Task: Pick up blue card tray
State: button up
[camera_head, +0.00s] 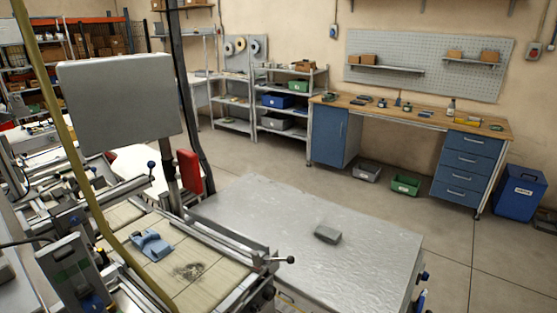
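A small blue object (152,245) lies on the tan slatted bed of the machine at lower left. It could be the blue card tray, but its shape is too small to be sure. A blue bin (277,101) also sits on the metal shelf at the back. My gripper is not seen in this view.
A dark grey block (327,234) lies on the silver-topped table (350,262), which is otherwise clear. A metal rail and handle (281,260) border the machine bed. A grey panel on a post (121,103) stands over it. A wooden-topped workbench (415,117) stands behind, with open floor between.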

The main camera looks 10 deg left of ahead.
aim_at(151, 245)
jog(key=u, duration=1.7)
jog(key=i+l+u, duration=0.3)
jog(key=l, duration=0.35)
jog(key=i+l+u, duration=0.1)
jog(key=l, duration=0.25)
jog(key=i+l+u, duration=0.15)
jog(key=i+l, duration=0.1)
jog(key=l, duration=0.1)
